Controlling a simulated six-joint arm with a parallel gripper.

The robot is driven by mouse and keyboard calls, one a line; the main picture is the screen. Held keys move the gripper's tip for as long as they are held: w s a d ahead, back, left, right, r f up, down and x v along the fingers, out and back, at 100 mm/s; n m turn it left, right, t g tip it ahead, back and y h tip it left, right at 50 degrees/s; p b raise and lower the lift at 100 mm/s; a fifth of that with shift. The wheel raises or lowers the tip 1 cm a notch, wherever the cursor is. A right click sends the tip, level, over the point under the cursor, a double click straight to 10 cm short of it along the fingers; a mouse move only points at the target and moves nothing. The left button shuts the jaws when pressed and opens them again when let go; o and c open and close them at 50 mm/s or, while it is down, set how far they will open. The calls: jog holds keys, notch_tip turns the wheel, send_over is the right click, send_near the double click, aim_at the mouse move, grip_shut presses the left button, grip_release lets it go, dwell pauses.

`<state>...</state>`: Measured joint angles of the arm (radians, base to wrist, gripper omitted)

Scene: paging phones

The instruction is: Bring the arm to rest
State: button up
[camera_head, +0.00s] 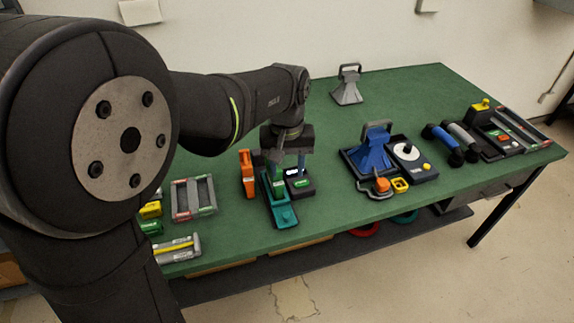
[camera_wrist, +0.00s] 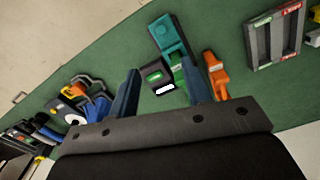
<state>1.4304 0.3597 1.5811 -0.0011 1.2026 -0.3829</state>
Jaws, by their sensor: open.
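My gripper (camera_head: 287,162) is open and points down over the middle-left part of the green table (camera_head: 330,225). Below it are a teal device (camera_head: 284,212) and a small black device (camera_head: 302,188) with a white display. In the wrist view my gripper (camera_wrist: 162,88) has its two fingers wide apart. The black device (camera_wrist: 152,74) shows in the gap between the fingers. The teal device (camera_wrist: 168,36) lies beyond it. I see nothing held. Whether the fingertips touch any device cannot be told.
An orange device (camera_head: 247,174) stands just left of the gripper. Grey racks (camera_head: 181,214) lie further left. A blue handled piece (camera_head: 374,153) and a dark device with a white dial (camera_head: 413,160) are to the right. A grey handled piece (camera_head: 347,92) stands at the back.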

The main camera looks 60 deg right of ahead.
aim_at(287, 216)
jog(key=shift+f, duration=0.1)
dwell(0.3)
notch_tip(287, 216, down, 17)
jog(key=shift+f, duration=0.15)
jog(key=shift+w, duration=0.1)
dwell(0.4)
notch_tip(287, 216, up, 17)
notch_tip(287, 216, down, 17)
jog(key=shift+r, duration=0.1)
jog(key=shift+w+d, duration=0.8)
jog(key=shift+d, duration=0.05)
jog(key=shift+w+d, duration=0.6)
jog(key=shift+d, duration=0.05)
